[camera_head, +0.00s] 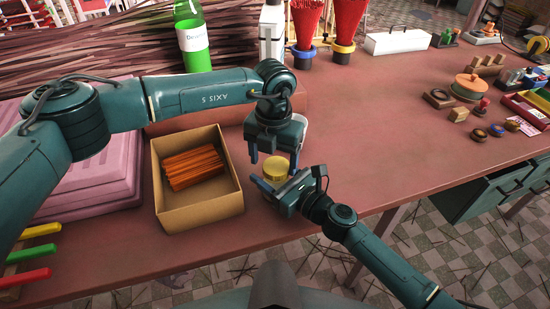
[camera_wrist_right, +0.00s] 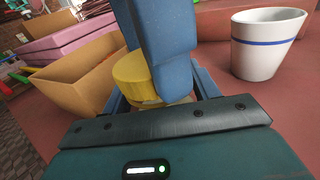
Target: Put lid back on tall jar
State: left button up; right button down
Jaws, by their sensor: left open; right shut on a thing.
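The round yellow lid (camera_head: 277,167) is at the table's front edge, right of the cardboard box. The right wrist view shows it too (camera_wrist_right: 132,76), with a pale strip of what looks like the tall jar (camera_wrist_right: 150,103) under it. My right gripper (camera_head: 268,186) is shut on the jar just below the lid. My left gripper (camera_head: 273,160) points down from above, open, its fingers close around the lid. Large blue fingers hide the lid's right part in the wrist view. I cannot tell whether the lid is fully seated or touched by the left fingers.
A cardboard box (camera_head: 229,208) with orange sticks (camera_head: 194,169) stands left of the grippers. A white cup with a blue stripe (camera_wrist_right: 265,48) stands close by, mostly hidden behind my left gripper in the head view. Pink trays lie further left.

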pick_arm(q)
jog(key=shift+s+a+f, duration=0.1)
jog(key=shift+s+f, duration=0.15)
jog(key=shift+f, duration=0.35)
jog(key=shift+s+a+f, duration=0.1)
jog(key=shift+s+f, duration=0.1)
jog(key=shift+f, duration=0.35)
jog(key=shift+d+r, duration=0.1)
jog(key=shift+r, duration=0.4)
notch_tip(320, 180, up, 4)
jog(key=shift+d+f, duration=0.1)
jog(key=shift+f, duration=0.1)
jog(key=shift+w+r, duration=0.1)
jog(key=n, duration=0.1)
jog(key=r+n, duration=0.1)
jog(key=shift+d+r+n, duration=0.15)
jog(key=shift+r+n, duration=0.15)
notch_tip(320, 180, up, 3)
jog(key=n, duration=0.5)
jog(key=shift+d+n, duration=0.15)
jog(key=shift+n, duration=0.15)
notch_tip(320, 180, up, 2)
jog(key=n, duration=0.4)
jog(key=shift+w, duration=0.15)
